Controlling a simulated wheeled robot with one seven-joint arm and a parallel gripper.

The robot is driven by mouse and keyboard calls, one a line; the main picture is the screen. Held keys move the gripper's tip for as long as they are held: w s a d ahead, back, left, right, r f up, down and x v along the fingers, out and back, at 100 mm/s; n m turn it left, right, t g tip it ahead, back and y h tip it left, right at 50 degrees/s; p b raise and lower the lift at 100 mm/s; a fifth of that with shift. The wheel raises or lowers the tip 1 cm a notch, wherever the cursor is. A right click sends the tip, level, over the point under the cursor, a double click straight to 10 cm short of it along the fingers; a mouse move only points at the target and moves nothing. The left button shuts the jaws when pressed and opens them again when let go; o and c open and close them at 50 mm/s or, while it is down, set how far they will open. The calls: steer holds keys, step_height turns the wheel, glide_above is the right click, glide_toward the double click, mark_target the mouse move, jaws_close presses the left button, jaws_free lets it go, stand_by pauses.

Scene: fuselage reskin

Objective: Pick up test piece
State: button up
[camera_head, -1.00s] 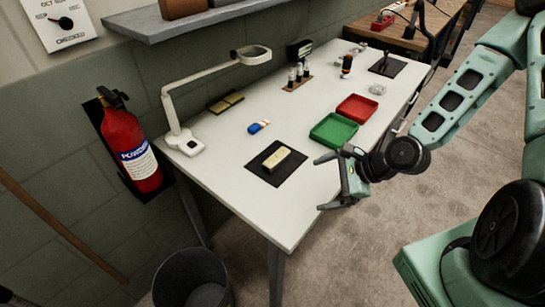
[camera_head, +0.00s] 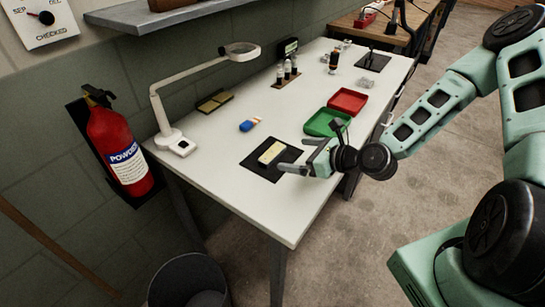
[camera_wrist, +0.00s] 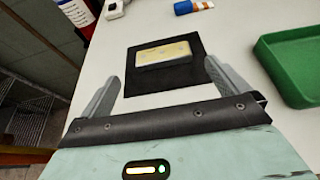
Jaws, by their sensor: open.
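The test piece (camera_head: 271,152) is a small pale yellow block lying on a black square mat (camera_head: 254,168) on the white table. In the wrist view the test piece (camera_wrist: 163,54) lies on the black mat (camera_wrist: 150,88), ahead of and between the two fingers. My gripper (camera_head: 296,156) is at the table's right edge, beside the mat. The wrist view shows my gripper (camera_wrist: 160,84) open and empty, with the block beyond the fingertips. In the head view the gripper slightly overlaps the mat's right side.
A green tray (camera_head: 325,132) and a red tray (camera_head: 347,111) stand behind the gripper. A magnifier lamp (camera_head: 170,137) stands at the table's left. The front of the white table (camera_head: 240,205) is clear.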

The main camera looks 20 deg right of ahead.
mark_target(274, 152)
steer(key=x, duration=0.3)
steer(key=p+x, duration=0.1)
steer(key=x, duration=0.4)
steer(key=shift+w+f, duration=0.2)
steer(key=shift+f, duration=0.2)
steer(key=shift+c, duration=0.3)
steer(key=c, duration=0.7)
steer(key=shift+r, duration=0.1)
steer(key=shift+c, duration=0.2)
